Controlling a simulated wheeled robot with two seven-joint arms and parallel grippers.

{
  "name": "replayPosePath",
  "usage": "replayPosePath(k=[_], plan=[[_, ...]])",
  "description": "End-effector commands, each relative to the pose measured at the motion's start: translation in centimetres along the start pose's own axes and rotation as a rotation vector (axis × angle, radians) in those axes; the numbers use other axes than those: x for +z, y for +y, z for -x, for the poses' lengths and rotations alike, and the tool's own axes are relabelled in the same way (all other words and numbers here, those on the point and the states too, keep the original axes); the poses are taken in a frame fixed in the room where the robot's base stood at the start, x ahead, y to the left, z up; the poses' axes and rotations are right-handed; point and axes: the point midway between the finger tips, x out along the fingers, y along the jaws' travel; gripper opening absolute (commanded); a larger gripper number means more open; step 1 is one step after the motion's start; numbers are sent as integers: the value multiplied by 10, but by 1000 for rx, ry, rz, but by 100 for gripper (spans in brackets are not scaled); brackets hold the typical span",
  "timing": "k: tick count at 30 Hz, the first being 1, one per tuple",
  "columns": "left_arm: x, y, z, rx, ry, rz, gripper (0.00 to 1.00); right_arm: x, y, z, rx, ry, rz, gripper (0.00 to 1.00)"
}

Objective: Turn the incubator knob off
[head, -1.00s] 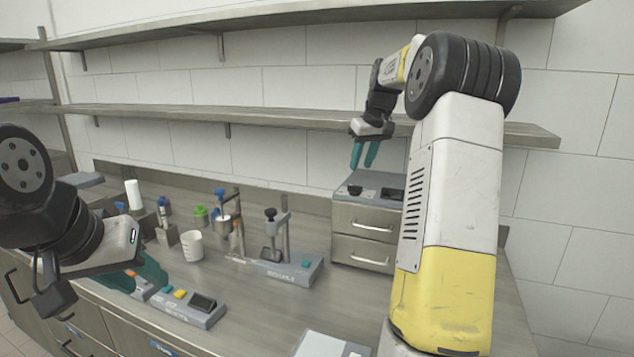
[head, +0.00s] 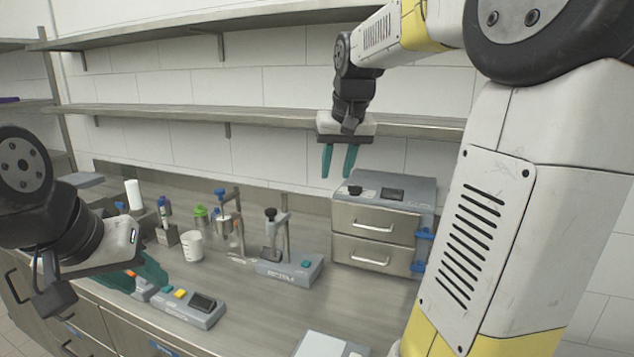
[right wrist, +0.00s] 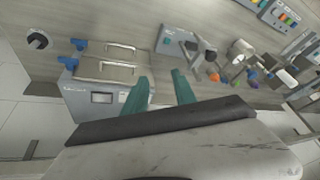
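The incubator (head: 374,222) is a grey two-drawer box at the back of the bench. My left gripper (head: 141,274) appears open, low over the bench's front left.
A press-like stand (head: 290,268) is left of the incubator. A white cup (head: 192,246), bottles and a device with a yellow button (head: 188,308) are farther left. A shelf (head: 270,116) runs behind my right wrist. Blue clips (head: 423,250) are on the incubator's right side.

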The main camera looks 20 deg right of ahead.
Motion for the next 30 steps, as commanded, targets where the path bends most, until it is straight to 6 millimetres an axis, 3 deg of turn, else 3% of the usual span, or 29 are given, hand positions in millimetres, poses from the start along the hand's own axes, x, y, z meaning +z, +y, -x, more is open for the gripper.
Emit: replayPosePath(k=[6,12,24,29,30], plan=[[0,0,0,0,0,0,36,38,-13,12,-2,15,-59,33],[0,0,0,0,0,0,36,59,-18,16,-5,20,-97,33],[0,0,0,0,0,0,36,65,-20,16,-6,22,-110,33],[0,0,0,0,0,0,36,57,-16,14,1,20,-121,64],[0,0,0,0,0,0,36,50,-12,13,7,19,-129,64]])
